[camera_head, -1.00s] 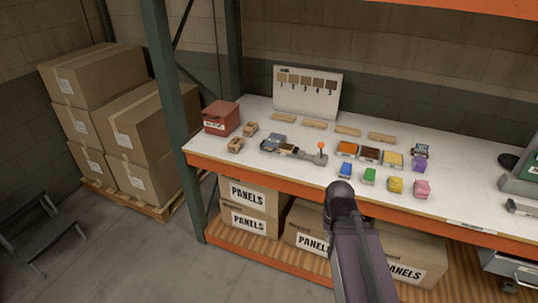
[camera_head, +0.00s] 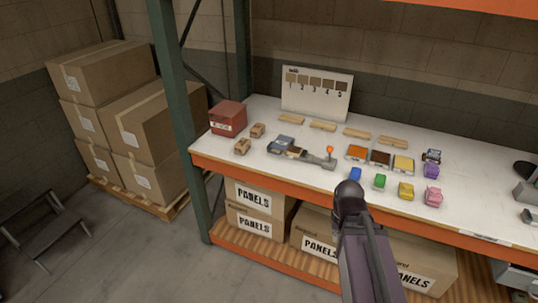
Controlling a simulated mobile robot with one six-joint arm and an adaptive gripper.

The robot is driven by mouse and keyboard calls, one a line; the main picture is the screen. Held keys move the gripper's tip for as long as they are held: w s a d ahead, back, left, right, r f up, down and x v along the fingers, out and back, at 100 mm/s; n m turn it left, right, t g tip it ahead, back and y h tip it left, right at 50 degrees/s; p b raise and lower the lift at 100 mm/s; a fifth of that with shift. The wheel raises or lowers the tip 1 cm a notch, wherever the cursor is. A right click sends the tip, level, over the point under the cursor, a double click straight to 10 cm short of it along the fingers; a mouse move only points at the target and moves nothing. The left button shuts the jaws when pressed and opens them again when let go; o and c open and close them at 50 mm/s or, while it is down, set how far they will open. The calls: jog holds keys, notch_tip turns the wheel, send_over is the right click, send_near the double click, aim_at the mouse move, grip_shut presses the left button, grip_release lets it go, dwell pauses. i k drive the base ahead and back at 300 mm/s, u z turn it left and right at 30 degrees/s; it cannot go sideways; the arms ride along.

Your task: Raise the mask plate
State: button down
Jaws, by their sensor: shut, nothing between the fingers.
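A small grey device (camera_head: 318,161) with an orange-knobbed lever (camera_head: 330,150) lies on the white bench top, left of the colour blocks. A flat blue-grey plate (camera_head: 281,145) sits at its left end, with a brown piece (camera_head: 295,152) beside it. The plate may be the mask plate, but it is too small to tell, and whether it lies flat or raised is unclear. My dark arm rises from the bottom edge in front of the bench, its rounded joint near the bench's front edge. My gripper's fingers do not show, and nothing is seen touching the device.
Orange, brown and yellow trays (camera_head: 380,158) stand right of the device, with several coloured blocks (camera_head: 405,191) in front. A numbered sample board (camera_head: 316,95) and wooden strips (camera_head: 323,125) are behind. A red box (camera_head: 228,118) is at left. A green post (camera_head: 183,110) bounds the bench.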

aim_at(281, 142)
jog(key=i, duration=0.85)
